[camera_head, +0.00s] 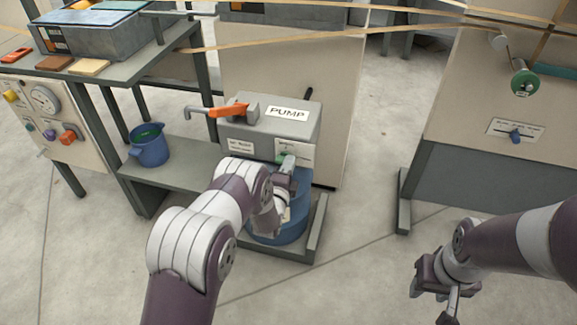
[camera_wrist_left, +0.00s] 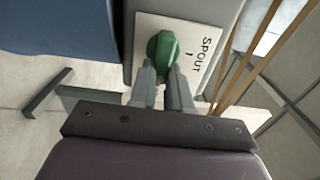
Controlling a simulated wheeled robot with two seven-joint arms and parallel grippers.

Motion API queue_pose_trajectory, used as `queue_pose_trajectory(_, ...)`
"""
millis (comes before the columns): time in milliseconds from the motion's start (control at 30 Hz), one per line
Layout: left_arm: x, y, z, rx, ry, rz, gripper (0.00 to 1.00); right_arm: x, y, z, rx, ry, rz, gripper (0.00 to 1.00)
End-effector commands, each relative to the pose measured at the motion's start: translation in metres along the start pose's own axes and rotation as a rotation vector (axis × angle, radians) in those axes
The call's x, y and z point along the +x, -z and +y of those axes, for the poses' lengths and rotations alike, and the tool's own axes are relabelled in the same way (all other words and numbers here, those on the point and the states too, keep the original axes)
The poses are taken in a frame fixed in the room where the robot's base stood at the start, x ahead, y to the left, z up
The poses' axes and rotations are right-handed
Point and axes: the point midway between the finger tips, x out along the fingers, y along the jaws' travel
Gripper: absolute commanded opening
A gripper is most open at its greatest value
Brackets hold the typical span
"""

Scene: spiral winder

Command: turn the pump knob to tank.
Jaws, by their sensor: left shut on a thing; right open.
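The pump (camera_head: 262,135) is a grey box with a PUMP label on top. Its green knob (camera_head: 281,157) sits on the front over a white plate and is partly hidden by my left gripper (camera_head: 286,168). In the left wrist view the green knob (camera_wrist_left: 162,47) lies between the two fingertips of my left gripper (camera_wrist_left: 164,72), which is shut on it. The plate (camera_wrist_left: 196,45) reads SPOUT beside a short mark; any other wording is hidden. My right gripper (camera_head: 437,298) is open and empty, low at the right, away from the pump.
An orange lever (camera_head: 229,109) and a spout stand on the pump's left. A blue bucket (camera_head: 150,150) stands on the low shelf. A blue tank (camera_head: 280,228) sits under the pump, partly behind my left arm. A panel with a green spool (camera_head: 523,84) is at the right.

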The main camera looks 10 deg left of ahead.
Motion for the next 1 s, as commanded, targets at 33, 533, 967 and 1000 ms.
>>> queue_pose_trajectory(33, 0.0, 0.0, 0.001, 0.002, -0.002, 0.001, 0.0, 0.0, 0.0, 0.0, 0.0, 0.0, 0.0, 0.43)
queue_pose_trajectory(533, -0.001, 0.0, 0.0, 0.0, -0.002, 0.0, 0.43, -0.001, 0.0, 0.0, 0.0, 0.0, 0.0, 0.43)
queue_pose_trajectory(967, -0.097, 0.0, -0.003, 0.0, -0.005, 0.001, 0.43, -0.032, 0.004, 0.0, 0.0, 0.0, 0.0, 0.43)
queue_pose_trajectory(1000, -0.105, 0.0, -0.002, 0.0, -0.005, 0.001, 0.43, -0.034, 0.004, 0.0, 0.0, 0.0, 0.0, 0.43)
